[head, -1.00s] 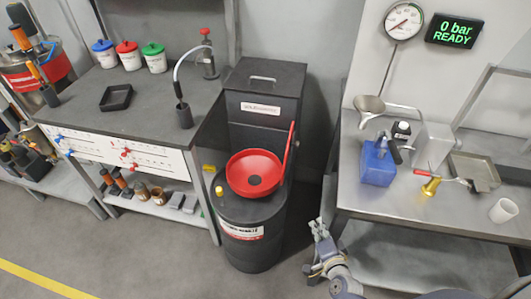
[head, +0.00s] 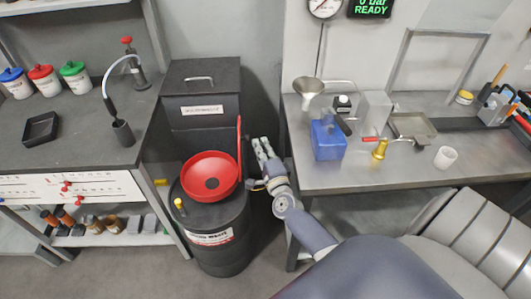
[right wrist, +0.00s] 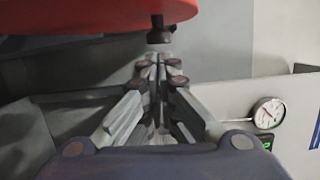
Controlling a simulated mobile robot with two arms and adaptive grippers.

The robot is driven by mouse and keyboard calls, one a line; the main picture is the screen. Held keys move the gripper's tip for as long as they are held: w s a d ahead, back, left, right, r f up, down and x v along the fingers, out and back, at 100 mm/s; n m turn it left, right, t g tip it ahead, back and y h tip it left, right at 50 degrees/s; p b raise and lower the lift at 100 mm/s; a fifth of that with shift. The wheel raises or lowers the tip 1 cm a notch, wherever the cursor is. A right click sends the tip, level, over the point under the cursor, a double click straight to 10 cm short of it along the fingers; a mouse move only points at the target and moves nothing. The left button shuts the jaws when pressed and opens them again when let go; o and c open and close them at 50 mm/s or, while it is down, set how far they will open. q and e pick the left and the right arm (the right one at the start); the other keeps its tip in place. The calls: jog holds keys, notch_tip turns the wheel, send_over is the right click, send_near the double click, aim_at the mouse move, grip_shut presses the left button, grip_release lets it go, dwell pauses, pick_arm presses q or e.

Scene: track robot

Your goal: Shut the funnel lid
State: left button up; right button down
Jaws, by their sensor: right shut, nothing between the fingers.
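The red funnel (head: 200,188) sits open on top of a black waste drum (head: 222,250). Its red lid (head: 239,150) stands upright at the funnel's right edge and shows almost edge-on in the head view. My right gripper (head: 262,150) is just right of the lid, fingers pointing up and away, shut and empty. In the right wrist view the closed fingertips (right wrist: 158,60) are just below a dark knob-like part (right wrist: 160,35). A red surface (right wrist: 90,17), apparently the lid, spans the top of that view. Contact cannot be told. My left gripper is not in view.
A steel bench (head: 400,175) on the right holds a blue container (head: 328,140), a brass-coloured part and a white cup (head: 445,157). A dark cabinet (head: 203,85) stands behind the drum. The dark workbench (head: 80,120) is on the left.

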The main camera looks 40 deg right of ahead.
jog(key=shift+w+d, duration=0.2)
jog(key=shift+w, duration=0.4)
